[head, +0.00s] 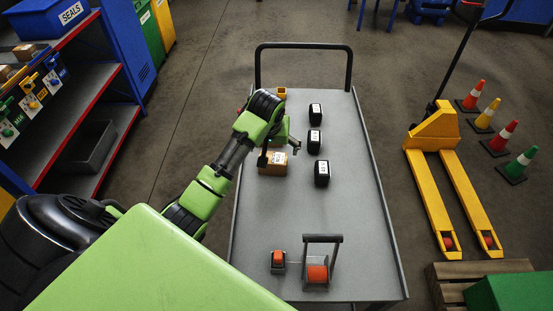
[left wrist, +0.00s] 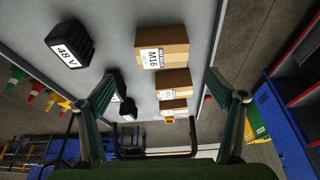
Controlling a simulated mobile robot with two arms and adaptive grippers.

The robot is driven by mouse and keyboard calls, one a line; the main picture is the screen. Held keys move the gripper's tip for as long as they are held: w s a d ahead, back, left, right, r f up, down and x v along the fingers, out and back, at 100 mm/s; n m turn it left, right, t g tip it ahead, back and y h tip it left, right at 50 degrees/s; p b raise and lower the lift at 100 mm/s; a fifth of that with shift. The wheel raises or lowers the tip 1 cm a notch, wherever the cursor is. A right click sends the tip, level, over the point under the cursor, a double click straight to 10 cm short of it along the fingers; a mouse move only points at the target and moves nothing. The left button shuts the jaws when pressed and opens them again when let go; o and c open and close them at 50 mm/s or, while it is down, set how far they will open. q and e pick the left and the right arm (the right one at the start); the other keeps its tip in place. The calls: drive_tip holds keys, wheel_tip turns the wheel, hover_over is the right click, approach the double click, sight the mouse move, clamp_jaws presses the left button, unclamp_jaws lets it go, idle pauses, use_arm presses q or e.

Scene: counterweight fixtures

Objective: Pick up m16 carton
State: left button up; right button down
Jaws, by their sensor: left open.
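The m16 carton (head: 272,168) is a brown box standing on the grey cart, partly covered by my left gripper in the head view. In the left wrist view the carton (left wrist: 162,46) shows its white M16 label, ahead of the fingertips. My left gripper (head: 279,153) is open and empty above the cart, with its fingers apart in the left wrist view (left wrist: 160,80). The carton appears beyond the fingers, not held. My right gripper is not seen.
Two smaller cartons (left wrist: 174,83) (left wrist: 173,106) stand in line behind it. Several black 48 V blocks (head: 321,173) stand to the right. Orange-topped items (head: 317,273) sit at the near end. The cart's handle (head: 303,47) rises at the far end.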

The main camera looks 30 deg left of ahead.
sight(273, 159)
use_arm(q)
drive_tip(key=x, duration=0.4)
drive_tip(key=shift+s+a+f, duration=0.1)
drive_tip(key=shift+s+f, duration=0.1)
drive_tip(key=shift+f, duration=0.05)
drive_tip(key=p+x, duration=0.1)
drive_tip(key=x, duration=0.1)
drive_tip(key=shift+w+f, duration=0.15)
drive_tip(key=shift+f, duration=0.25)
drive_tip(key=shift+p+x, duration=0.3)
drive_tip(key=shift+x, duration=0.85)
drive_tip(key=shift+w+a+f, duration=0.1)
drive_tip(key=shift+a+f, duration=0.1)
drive_tip(key=shift+f, duration=0.35)
drive_tip(key=c, duration=1.6)
drive_tip(key=shift+w, duration=0.1)
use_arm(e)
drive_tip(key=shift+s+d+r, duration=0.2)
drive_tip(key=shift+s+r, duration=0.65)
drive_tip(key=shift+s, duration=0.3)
